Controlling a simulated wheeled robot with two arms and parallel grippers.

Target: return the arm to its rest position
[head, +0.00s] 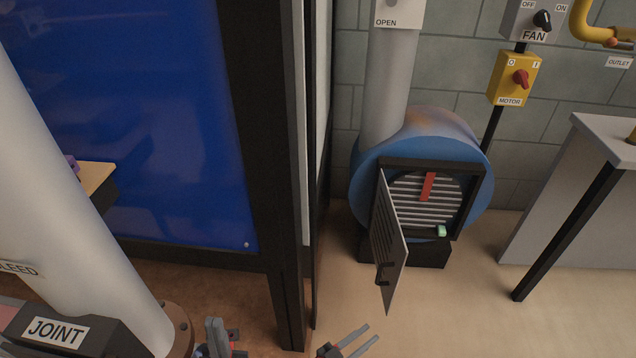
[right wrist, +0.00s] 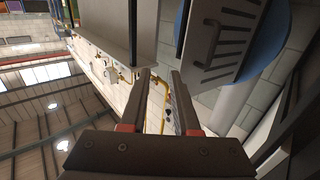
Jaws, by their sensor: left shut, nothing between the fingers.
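My left gripper (head: 217,336) shows at the bottom of the head view, beside the flange of a grey pipe, shut with nothing in it. My right gripper (head: 364,337) is at the bottom edge, just right of a black frame post. Its two fingers are apart and empty, and the right wrist view shows the same gap (right wrist: 161,72). It is in front of and below the blue round housing (head: 384,172), clear of its open slatted door (head: 388,235). Most of both arms is out of view.
A dark post (head: 285,290) stands between my grippers, beside a blue panel (head: 150,120). The housing's opening shows slats, a red strip (head: 427,187) and a small green piece (head: 441,230). A grey pipe (head: 70,190) is at left, a grey table (head: 606,138) at right. Floor right of the door is clear.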

